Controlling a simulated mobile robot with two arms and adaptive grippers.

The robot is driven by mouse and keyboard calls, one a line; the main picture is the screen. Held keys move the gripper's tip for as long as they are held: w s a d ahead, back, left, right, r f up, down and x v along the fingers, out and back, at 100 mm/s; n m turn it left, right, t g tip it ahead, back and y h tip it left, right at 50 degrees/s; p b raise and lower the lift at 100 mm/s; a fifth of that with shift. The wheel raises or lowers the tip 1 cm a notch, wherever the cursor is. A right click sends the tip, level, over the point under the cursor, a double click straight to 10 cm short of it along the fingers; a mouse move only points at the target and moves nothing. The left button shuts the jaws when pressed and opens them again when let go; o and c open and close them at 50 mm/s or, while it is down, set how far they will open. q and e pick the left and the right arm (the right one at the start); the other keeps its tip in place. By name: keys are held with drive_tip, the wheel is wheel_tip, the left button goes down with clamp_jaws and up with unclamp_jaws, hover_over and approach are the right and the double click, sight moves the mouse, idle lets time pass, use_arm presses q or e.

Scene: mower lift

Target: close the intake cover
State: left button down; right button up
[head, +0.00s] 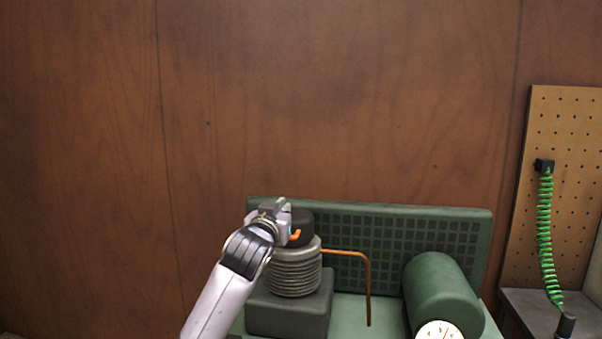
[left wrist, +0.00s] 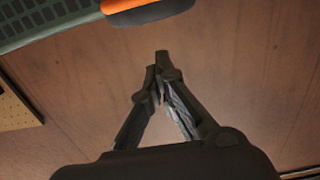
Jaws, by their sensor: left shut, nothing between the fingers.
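A black cap with an orange tab, which looks like the intake cover (head: 303,221), sits at the top of a grey ribbed cylinder (head: 297,273) in the head view. My left gripper (head: 275,208) is beside its upper left, partly hidden behind my own wrist. Whether they touch cannot be told. In the left wrist view the left gripper's fingertips (left wrist: 160,60) meet and hold nothing. A black and orange rounded piece (left wrist: 150,12), likely the cover, shows at the top edge, apart from the fingertips in the picture. My right gripper is not in view.
A green grille panel (head: 430,235) stands behind the cylinder. A copper pipe (head: 367,290) and a green tank (head: 441,290) with a white gauge (head: 438,331) are at its right. A pegboard (head: 560,120) with a green coiled hose (head: 545,225) is far right.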

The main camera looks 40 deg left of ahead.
use_arm(q)
wheel_tip(320, 180, down, 6)
drive_tip(key=s+d+b, duration=0.1)
drive_tip(key=s+b, duration=0.1)
drive_tip(key=shift+r, duration=0.15)
idle(0.5)
